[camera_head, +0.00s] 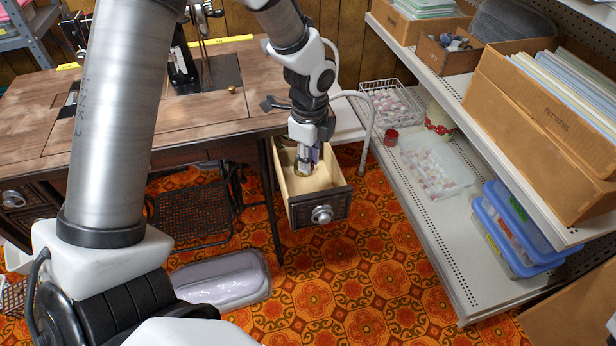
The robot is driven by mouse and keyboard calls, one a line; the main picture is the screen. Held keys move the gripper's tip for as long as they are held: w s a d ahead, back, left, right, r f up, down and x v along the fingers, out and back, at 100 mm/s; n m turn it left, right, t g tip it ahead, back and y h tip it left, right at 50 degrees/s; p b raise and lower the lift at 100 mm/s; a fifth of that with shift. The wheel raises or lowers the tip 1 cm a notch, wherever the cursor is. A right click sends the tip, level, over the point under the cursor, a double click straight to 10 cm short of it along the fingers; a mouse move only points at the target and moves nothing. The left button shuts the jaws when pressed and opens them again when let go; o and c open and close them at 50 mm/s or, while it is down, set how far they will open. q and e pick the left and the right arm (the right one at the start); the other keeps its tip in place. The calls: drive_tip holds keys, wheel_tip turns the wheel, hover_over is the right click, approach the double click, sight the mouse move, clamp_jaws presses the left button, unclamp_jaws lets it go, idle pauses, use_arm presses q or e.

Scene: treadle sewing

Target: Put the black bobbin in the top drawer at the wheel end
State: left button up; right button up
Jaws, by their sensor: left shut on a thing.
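My left gripper (303,168) points down into the open drawer (308,212) at the right end of the sewing table (190,120). Its fingertips are inside the drawer's walls, over the pale wooden inside. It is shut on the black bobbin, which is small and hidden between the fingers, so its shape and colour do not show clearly. The drawer is pulled out toward me and has a dark front with a round metal knob (321,214). I cannot tell whether the fingertips touch the drawer's floor. My right gripper is not in view.
A metal shelf unit (452,235) with cardboard boxes (535,130) and blue-lidded tubs (518,225) stands on the right. A small brass piece (232,89) sits on the tabletop. The patterned floor before the drawer is clear.

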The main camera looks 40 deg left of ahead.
sight(309, 188)
use_arm(q)
wheel_tip(309, 188, down, 6)
drive_tip(key=shift+f+b, duration=0.2)
drive_tip(key=shift+b, duration=0.65)
drive_tip(key=shift+f, duration=0.35)
drive_tip(key=shift+w+a, duration=0.1)
drive_tip(key=shift+f, duration=0.1)
drive_tip(key=o, duration=0.7)
wheel_tip(309, 188, up, 12)
drive_tip(key=p, duration=0.4)
drive_tip(key=shift+r, duration=0.2)
